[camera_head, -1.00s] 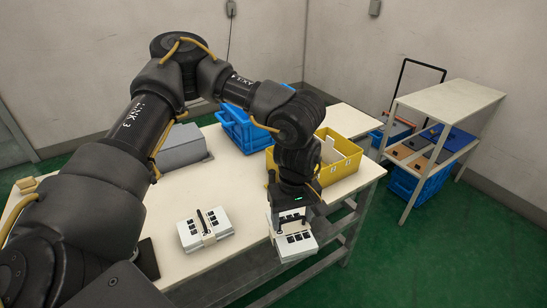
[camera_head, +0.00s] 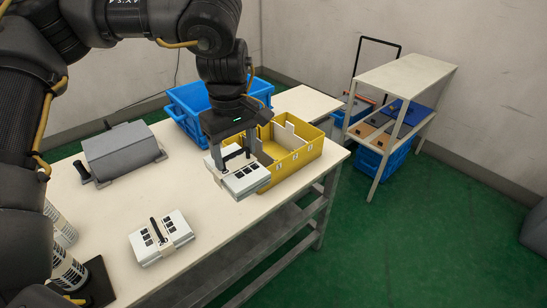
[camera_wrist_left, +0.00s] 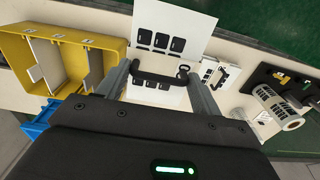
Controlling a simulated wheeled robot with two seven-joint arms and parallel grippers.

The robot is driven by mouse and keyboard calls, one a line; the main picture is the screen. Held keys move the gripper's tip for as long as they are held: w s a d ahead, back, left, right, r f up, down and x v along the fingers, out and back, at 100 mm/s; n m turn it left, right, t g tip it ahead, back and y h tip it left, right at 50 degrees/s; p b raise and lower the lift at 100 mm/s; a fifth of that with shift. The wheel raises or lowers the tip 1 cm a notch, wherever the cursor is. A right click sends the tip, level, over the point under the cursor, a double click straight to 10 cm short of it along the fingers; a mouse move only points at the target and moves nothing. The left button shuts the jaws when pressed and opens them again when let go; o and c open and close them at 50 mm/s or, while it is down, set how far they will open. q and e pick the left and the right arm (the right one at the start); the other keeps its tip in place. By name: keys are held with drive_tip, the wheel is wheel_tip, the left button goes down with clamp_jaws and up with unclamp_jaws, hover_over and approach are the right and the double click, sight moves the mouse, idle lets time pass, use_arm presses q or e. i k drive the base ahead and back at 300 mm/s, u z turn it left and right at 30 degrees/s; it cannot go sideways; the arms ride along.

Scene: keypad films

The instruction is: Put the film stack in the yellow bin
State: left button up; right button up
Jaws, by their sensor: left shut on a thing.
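My left gripper (camera_head: 234,152) is shut on the black handle of a film stack (camera_head: 248,182), a white block of sheets with dark squares. It holds the stack above the table, just left of and in front of the yellow bin (camera_head: 306,157), overlapping the bin's near corner in the head view. In the left wrist view the stack (camera_wrist_left: 172,32) hangs between the fingers (camera_wrist_left: 165,82), and the yellow bin (camera_wrist_left: 112,50) is at the left, with pale dividers inside. A second film stack (camera_head: 150,243) lies on the table. My right gripper is not in view.
A blue bin (camera_head: 187,108) stands behind the gripper, and a grey box (camera_head: 122,150) with a handle is at the left. White printed rolls (camera_head: 68,270) stand at the lower left. A shelf (camera_head: 405,80) stands apart at right.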

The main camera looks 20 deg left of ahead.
sight(275, 158)
drive_tip(key=i, duration=0.9)
